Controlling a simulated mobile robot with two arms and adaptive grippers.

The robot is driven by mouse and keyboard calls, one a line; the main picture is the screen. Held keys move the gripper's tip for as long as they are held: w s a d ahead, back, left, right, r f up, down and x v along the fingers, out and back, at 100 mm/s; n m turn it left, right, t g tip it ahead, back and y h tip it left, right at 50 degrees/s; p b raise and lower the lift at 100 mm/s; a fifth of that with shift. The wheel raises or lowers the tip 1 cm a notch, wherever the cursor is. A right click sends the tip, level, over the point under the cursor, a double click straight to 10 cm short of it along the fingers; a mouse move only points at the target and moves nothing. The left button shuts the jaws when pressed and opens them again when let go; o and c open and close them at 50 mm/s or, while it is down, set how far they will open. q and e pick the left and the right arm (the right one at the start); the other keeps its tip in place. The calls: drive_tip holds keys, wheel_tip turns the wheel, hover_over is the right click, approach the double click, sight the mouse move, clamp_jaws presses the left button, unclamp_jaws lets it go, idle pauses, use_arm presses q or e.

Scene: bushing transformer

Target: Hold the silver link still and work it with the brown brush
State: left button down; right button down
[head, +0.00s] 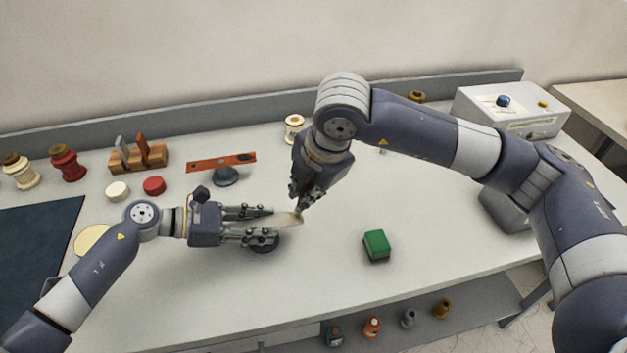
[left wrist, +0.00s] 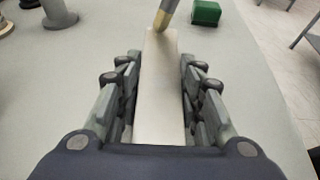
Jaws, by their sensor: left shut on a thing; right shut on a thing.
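The silver link (left wrist: 160,90) is a pale flat bar lying lengthwise between the fingers of my left gripper (head: 270,222). Its far end sticks out past the fingertips, and it also shows in the head view (head: 289,219). My right gripper (head: 302,203) is shut on the brown brush, pointing down at the link's far end. The brush (left wrist: 165,14) shows its lower part in the left wrist view, its tip at or touching the link's end. The right fingers mostly hide the brush in the head view.
A green block (head: 376,245) lies right of the grippers. An orange bar (head: 221,162) rests on another dark stand. A wooden rack (head: 138,155), red and cream spools and round lids stand at left. A grey-white box (head: 511,108) is at back right. The front middle table is clear.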

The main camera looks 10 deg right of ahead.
drive_tip(key=shift+a, duration=2.6)
drive_tip(key=shift+d, duration=3.15)
wheel_tip(320, 180, up, 8)
drive_tip(key=shift+d+f, duration=0.1)
